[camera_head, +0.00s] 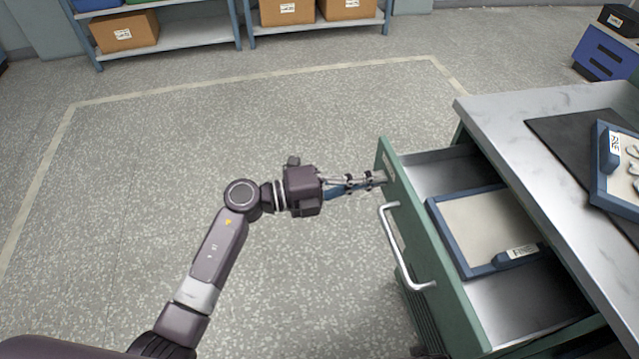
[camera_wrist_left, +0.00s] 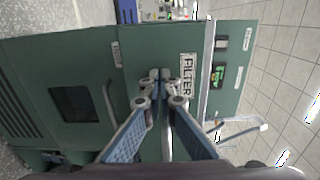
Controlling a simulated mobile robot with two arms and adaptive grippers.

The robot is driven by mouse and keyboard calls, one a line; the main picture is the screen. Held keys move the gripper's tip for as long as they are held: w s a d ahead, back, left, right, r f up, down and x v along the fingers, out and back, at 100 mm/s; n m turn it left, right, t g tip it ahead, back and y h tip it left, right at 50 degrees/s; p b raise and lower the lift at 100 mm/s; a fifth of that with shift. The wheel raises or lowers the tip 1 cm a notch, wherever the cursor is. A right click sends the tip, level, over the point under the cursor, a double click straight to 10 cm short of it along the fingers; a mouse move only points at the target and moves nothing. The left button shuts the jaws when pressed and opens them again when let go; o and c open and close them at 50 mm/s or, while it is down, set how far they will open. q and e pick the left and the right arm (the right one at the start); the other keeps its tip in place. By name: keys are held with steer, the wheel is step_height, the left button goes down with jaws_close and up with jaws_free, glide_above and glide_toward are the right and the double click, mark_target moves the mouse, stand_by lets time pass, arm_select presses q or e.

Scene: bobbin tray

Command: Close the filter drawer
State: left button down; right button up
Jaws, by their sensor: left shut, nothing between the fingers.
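The green filter drawer (camera_head: 458,292) is pulled well out from under the metal worktop, and its inside shows. Its pale bar handle (camera_head: 398,255) is on the front panel. My left gripper (camera_head: 380,178) is shut and empty, its fingertips at the front panel near its far end, beyond the handle. In the left wrist view, the fingertips (camera_wrist_left: 160,76) are close beside the FILTER label (camera_wrist_left: 187,85) on the green front; I cannot tell whether they touch it. My right gripper is not in view.
A blue-rimmed tray (camera_head: 449,236) with a label lies in the drawer. Another blue-rimmed tray (camera_head: 601,165) sits on a dark mat (camera_head: 560,135) on the worktop (camera_head: 500,115). Shelves with cardboard boxes (camera_head: 124,32) stand at the back. The floor left of the drawer is clear.

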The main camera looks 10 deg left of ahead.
arm_select(q)
glide_toward(443, 175)
steer(key=d+r, duration=0.2)
steer(key=r, duration=0.1)
steer(key=shift+w+d, duration=0.25)
steer(key=shift+w, duration=0.15)
steer(key=b+x, duration=0.1)
steer(key=x, duration=0.5)
steer(key=shift+w+d+f, duration=0.1)
steer(key=shift+d+f, duration=0.05)
steer(key=shift+d, duration=0.15)
steer(key=shift+w+d, duration=0.1)
steer(key=shift+d, duration=0.2)
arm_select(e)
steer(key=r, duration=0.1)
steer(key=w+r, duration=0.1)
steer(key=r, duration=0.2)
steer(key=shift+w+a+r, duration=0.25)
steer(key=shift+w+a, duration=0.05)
arm_select(q)
steer(key=shift+r, duration=0.25)
